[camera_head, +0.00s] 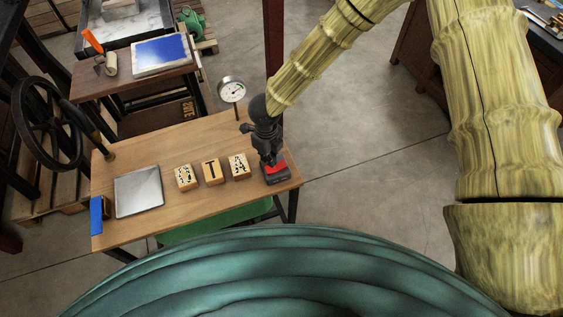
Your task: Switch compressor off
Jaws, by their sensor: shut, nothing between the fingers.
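A small dark switch box (278,179) with a red top part (276,167) sits at the right end of the wooden table. My dark gripper (270,160) points down over it, shut and empty. Its fingertips are at or just above the red part; I cannot tell whether they touch it. The gripper hides part of the box, and which way the switch is set cannot be made out. A round white pressure gauge (232,90) stands on a stem behind the table's far edge.
On the wooden table (150,225) are three letter blocks (212,171), a grey metal plate (139,191) and a blue item (97,214). A green object (217,226) shows below the front edge. A handwheel (47,122) stands at left. Open floor (370,205) lies to the right.

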